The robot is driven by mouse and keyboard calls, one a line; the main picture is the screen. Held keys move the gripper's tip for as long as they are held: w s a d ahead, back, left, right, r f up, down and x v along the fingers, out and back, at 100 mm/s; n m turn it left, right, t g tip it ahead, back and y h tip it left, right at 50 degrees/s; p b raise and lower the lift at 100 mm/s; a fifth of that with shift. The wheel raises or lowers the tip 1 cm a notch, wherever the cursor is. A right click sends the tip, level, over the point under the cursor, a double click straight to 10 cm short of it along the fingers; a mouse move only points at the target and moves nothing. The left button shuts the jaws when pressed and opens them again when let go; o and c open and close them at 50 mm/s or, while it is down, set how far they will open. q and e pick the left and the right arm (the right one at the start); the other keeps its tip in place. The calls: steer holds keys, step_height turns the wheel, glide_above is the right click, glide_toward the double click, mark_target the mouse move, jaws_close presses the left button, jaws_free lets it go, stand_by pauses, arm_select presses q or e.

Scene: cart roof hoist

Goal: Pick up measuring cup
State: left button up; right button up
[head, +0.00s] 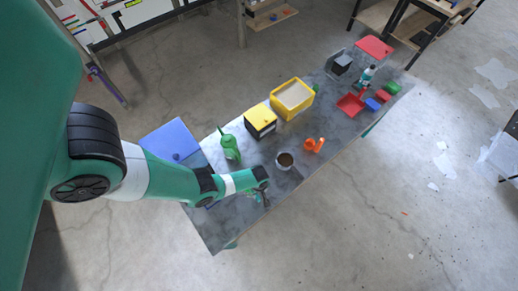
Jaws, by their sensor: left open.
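A small orange piece (313,145) with a raised handle-like part stands on the grey table; it looks like the measuring cup, but it is too small to be certain. My left gripper (263,196) is open over the near part of the table, below and left of the round cup. It appears empty and apart from both. My right gripper is not in view.
On the table (225,232) are a green bottle-like thing (229,147), a yellow box (260,122), a yellow bin (292,98), and a red dustpan-like piece (350,104). A blue panel (170,139) is at the left. The table's near end is clear.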

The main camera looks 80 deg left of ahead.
mark_target(258, 197)
arm_select(q)
steer(key=shift+s+d+f, duration=0.1)
steer(key=shift+s+d, duration=0.05)
steer(key=shift+s, duration=0.3)
step_height(258, 197, down, 7)
steer(key=b, duration=0.7)
steer(key=f+b, duration=0.5)
steer(key=shift+w+d, duration=0.2)
steer(key=shift+w, duration=0.05)
steer(key=shift+r, duration=0.15)
jaws_close()
